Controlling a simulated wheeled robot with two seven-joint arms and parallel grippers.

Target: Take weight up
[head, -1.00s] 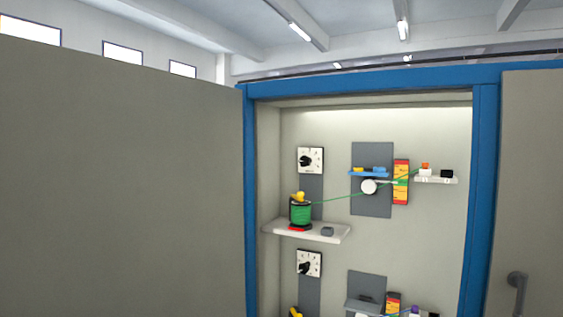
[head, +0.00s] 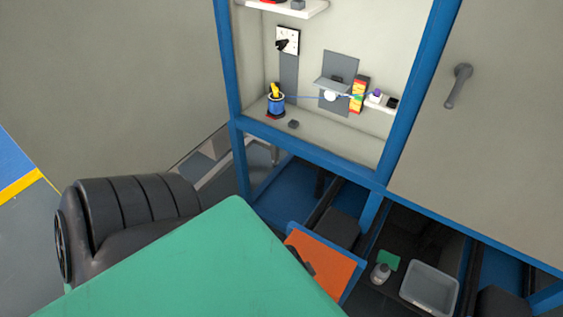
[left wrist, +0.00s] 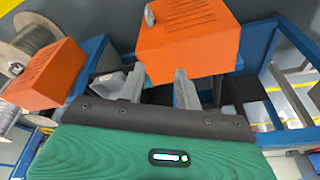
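A small dark grey block (head: 293,124), which may be the weight, lies on the cabinet's lower shelf, right of a blue spool (head: 276,105). A similar block (head: 298,4) shows at the top edge, on the shelf above. My left gripper (left wrist: 158,78) shows in the left wrist view with its two grey fingers apart and nothing visibly held. An orange box (left wrist: 190,40) is beyond the fingers; I cannot tell if they touch it. My left gripper is not clearly seen in the head view. My right gripper is not in view.
A blue-framed cabinet (head: 409,85) surrounds the shelves. A grey door with a handle (head: 458,86) is at right. Below are an orange panel (head: 325,262), a small bottle (head: 380,273) and a grey bin (head: 430,288). A second orange box (left wrist: 45,75) is at left in the wrist view.

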